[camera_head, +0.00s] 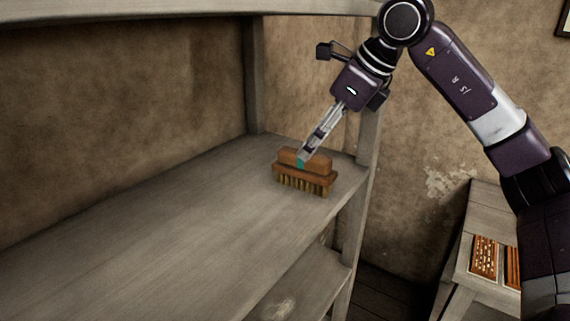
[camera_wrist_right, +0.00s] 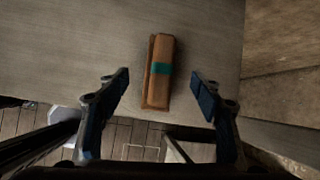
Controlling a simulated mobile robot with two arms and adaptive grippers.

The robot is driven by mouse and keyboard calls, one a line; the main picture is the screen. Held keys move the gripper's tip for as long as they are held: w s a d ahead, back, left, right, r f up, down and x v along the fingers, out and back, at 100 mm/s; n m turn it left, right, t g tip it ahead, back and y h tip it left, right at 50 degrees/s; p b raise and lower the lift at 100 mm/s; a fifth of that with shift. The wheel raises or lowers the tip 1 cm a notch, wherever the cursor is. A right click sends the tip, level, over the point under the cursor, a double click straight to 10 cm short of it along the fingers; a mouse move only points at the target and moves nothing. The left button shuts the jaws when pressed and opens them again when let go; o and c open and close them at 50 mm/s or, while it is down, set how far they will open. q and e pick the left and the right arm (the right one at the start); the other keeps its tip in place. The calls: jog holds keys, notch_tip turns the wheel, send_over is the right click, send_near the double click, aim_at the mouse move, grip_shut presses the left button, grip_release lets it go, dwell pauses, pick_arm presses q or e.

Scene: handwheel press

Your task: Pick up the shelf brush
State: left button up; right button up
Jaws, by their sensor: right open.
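The shelf brush (camera_head: 305,181) has a brown wooden body, a teal band and pale bristles. It stands bristles down on the grey wooden shelf (camera_head: 170,225), near the shelf's right end. My right gripper (camera_head: 305,155) reaches down to it from above, and in the head view its fingers overlap the brush's top. In the right wrist view, the brush (camera_wrist_right: 158,88) lies centred ahead, between the lines of the two open fingers (camera_wrist_right: 160,80). Gaps show on both sides of the brush. My left gripper is not in view.
A shelf post (camera_head: 362,200) rises at the shelf's right end, close to my right arm. A higher shelf board (camera_head: 170,12) spans above, and a lower one (camera_head: 300,285) lies below. A small table (camera_head: 480,215) with brown slatted items stands at right. The shelf's left is clear.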

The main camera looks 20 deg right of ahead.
aim_at(304, 170)
jog(key=shift+s+f, duration=0.1)
jog(key=shift+f, duration=0.4)
jog(key=p+x, duration=0.2)
jog(key=x, duration=0.3)
jog(key=shift+w+d+f+p, duration=0.1)
jog(key=shift+w+f+p, duration=0.1)
jog(key=shift+f+p, duration=0.2)
jog(key=shift+w+f, duration=0.25)
jog(key=shift+f, duration=0.15)
jog(key=c, duration=1.4)
jog(key=shift+o, duration=0.2)
jog(key=shift+r, duration=0.15)
